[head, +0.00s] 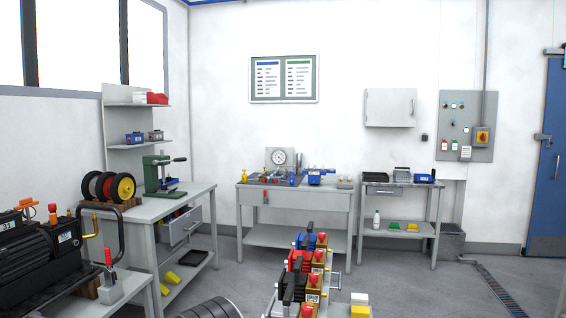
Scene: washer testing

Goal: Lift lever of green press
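The green press (153,174) stands upright on the grey bench (195,190) at the left, near its back end. Its dark lever (179,159) sticks out to the right from near the top of the press and looks about level.
Wheels (107,186) on a wooden stand sit left of the press. A drawer (182,225) below it sticks out. A black machine (40,255) fills the lower left. Several coloured units (307,268) stand front centre.

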